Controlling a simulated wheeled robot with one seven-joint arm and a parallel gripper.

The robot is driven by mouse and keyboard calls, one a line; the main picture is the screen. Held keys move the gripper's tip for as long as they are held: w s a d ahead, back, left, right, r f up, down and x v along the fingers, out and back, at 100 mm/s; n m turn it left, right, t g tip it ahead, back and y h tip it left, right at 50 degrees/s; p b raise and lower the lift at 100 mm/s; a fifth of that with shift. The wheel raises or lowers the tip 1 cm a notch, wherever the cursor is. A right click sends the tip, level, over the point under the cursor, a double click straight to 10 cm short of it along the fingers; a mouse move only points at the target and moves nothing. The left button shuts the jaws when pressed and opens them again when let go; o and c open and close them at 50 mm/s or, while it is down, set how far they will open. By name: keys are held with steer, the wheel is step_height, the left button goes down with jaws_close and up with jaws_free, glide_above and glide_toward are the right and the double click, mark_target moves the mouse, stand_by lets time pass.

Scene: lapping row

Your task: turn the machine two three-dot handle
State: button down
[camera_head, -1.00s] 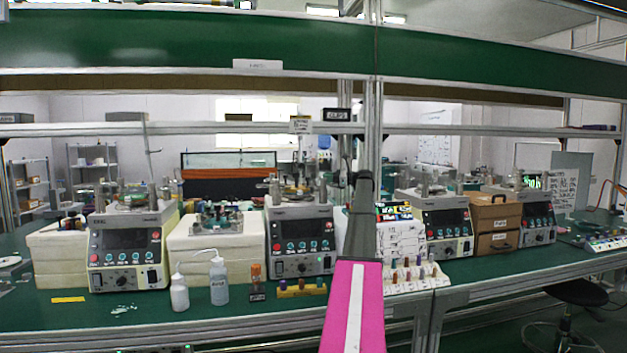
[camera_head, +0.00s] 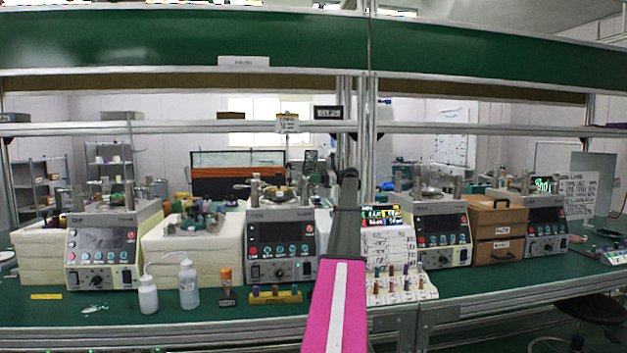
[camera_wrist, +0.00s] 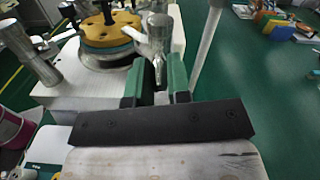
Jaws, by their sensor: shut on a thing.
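My gripper (camera_wrist: 159,82) shows in the wrist view with its two green fingers closed around an upright metal handle (camera_wrist: 158,28). The handle has a rounded, shiny body and stands beside a round plate with a yellow disc (camera_wrist: 110,33). No dots can be made out on it. In the head view, machine two (camera_head: 281,245), second from the left, has a grey front with a screen and coloured buttons. Metal posts stand on its top. My gripper cannot be made out in the head view, where my arm covers the area right of this machine.
A second metal handle (camera_wrist: 30,50) stands at the left in the wrist view. A white rack (camera_head: 401,288) stands right of my arm. A green shelf beam crosses above.

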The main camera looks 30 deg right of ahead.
steer(key=c, duration=1.1)
jaws_free()
steer(key=shift+d, duration=0.1)
steer(key=v, duration=1)
steer(key=shift+s+d, duration=0.1)
steer(key=shift+d, duration=0.2)
